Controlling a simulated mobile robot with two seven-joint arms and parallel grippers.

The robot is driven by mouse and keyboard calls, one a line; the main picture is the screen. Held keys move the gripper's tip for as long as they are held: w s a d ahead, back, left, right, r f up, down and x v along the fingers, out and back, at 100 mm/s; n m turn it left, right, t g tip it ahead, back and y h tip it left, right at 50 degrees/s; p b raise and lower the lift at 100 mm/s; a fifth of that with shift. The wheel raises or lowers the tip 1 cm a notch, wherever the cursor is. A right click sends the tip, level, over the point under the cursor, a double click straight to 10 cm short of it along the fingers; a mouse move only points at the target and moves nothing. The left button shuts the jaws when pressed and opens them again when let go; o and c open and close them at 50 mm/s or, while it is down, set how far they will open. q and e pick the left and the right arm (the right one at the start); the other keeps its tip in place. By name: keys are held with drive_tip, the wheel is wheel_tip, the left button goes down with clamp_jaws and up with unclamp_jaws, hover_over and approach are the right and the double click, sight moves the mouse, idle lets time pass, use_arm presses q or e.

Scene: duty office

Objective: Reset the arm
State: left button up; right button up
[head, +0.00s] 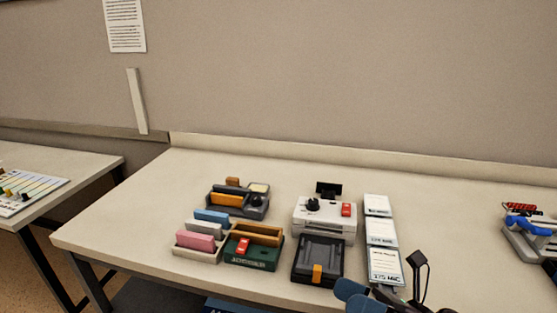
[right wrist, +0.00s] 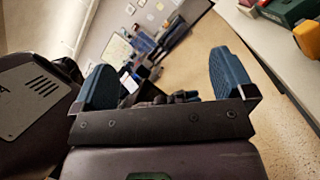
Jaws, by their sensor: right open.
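My right gripper (right wrist: 166,82) is open, with two blue finger pads standing wide apart and nothing between them in the right wrist view. In the head view only part of it shows, as blue and dark parts (head: 354,294) at the bottom edge. These parts are in front of the table's near edge, just below the white labelled cards (head: 382,232). The rest of the right arm is cut off by the frame.
On the table (head: 450,215) stand a white device with a dial (head: 325,217), a black tray (head: 319,258), a green box (head: 254,252) and a beige holder (head: 197,246). A tool with a blue part (head: 533,222) is at far right. The table between cards and tool is clear.

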drive_tip(key=w+d+f+m+t+h, duration=0.1)
drive_tip(key=d+f+m+t+h, duration=0.5)
drive_tip(key=m, duration=0.7)
drive_tip(key=d+f+m+t+h, duration=0.4)
drive_tip(key=f+m+t+h, duration=0.3)
drive_tip(key=m, duration=0.6)
drive_tip(key=s+d+f+m+g+h, duration=0.2)
drive_tip(key=s+f+m+g+h, duration=0.1)
drive_tip(key=s+f+m, duration=0.3)
drive_tip(key=s+d+f+m+g+h, duration=0.3)
drive_tip(key=s+f+m+g+h, duration=0.1)
drive_tip(key=f+m, duration=0.5)
drive_tip(key=shift+s+d+f+g+h, duration=0.35)
drive_tip(key=shift+s+f+g, duration=0.15)
drive_tip(key=shift+s, duration=0.5)
